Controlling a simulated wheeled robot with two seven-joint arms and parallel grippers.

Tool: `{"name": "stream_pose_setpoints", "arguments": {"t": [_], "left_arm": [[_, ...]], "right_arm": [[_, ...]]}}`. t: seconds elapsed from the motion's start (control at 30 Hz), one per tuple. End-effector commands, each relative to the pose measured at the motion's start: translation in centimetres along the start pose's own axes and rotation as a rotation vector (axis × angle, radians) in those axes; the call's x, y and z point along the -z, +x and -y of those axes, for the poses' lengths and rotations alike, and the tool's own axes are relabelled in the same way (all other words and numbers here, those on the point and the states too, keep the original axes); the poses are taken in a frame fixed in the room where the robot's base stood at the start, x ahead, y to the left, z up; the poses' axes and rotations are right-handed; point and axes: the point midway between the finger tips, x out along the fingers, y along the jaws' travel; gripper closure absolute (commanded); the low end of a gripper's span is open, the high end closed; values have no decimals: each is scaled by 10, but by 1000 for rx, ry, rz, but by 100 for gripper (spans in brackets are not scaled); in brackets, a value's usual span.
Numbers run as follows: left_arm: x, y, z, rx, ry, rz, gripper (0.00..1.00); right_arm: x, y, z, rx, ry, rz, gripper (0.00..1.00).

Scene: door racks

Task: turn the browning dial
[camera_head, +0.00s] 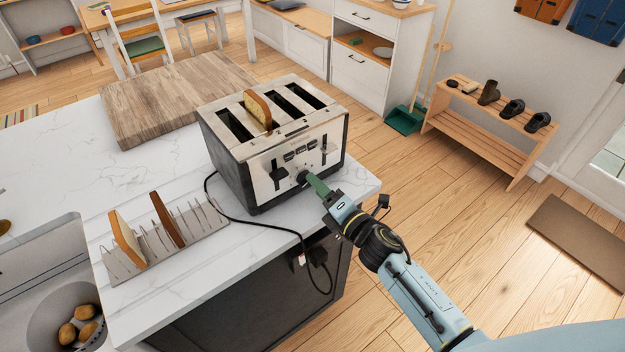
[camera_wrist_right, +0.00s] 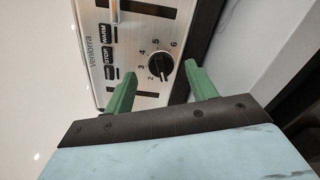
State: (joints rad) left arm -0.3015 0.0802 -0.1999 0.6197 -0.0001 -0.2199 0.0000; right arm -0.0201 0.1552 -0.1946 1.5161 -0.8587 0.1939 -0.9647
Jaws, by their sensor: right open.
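A steel toaster (camera_head: 287,133) stands on the white counter, with its control front facing my right arm. In the right wrist view the black browning dial (camera_wrist_right: 160,66) sits on the toaster's front panel (camera_wrist_right: 140,90), ringed by printed numbers. A pale mark on the dial points towards the lower numbers. My right gripper (camera_head: 312,181) is at the front of the toaster. In the wrist view its green fingers (camera_wrist_right: 160,82) are open, one on each side of the dial, with gaps between them and the dial. The left gripper is not in view.
A slice of bread (camera_head: 257,108) stands in a toaster slot. A toast rack (camera_head: 190,235) with two slices stands to the left. A black cord (camera_head: 262,226) runs over the counter edge. A wooden board (camera_head: 172,95) lies behind; a sink (camera_head: 40,270) is at lower left.

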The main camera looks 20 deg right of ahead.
Motion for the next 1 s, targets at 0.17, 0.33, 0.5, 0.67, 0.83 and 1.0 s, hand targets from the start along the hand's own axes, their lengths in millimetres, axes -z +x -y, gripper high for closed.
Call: {"name": "stream_pose_setpoints", "arguments": {"t": [0.17, 0.33, 0.5, 0.67, 0.83, 1.0], "left_arm": [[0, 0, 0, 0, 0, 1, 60], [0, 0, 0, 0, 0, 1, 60], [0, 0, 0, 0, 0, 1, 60], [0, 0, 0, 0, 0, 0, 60], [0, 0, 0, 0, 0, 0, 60], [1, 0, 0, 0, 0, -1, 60]], "right_arm": [[0, 23, 0, 0, 1, 0, 43], [1, 32, 0, 0, 0, -1, 43], [1, 32, 0, 0, 0, -1, 43], [1, 32, 0, 0, 0, -1, 53], [0, 32, 0, 0, 1, -1, 75], [0, 32, 0, 0, 1, -1, 88]]}}
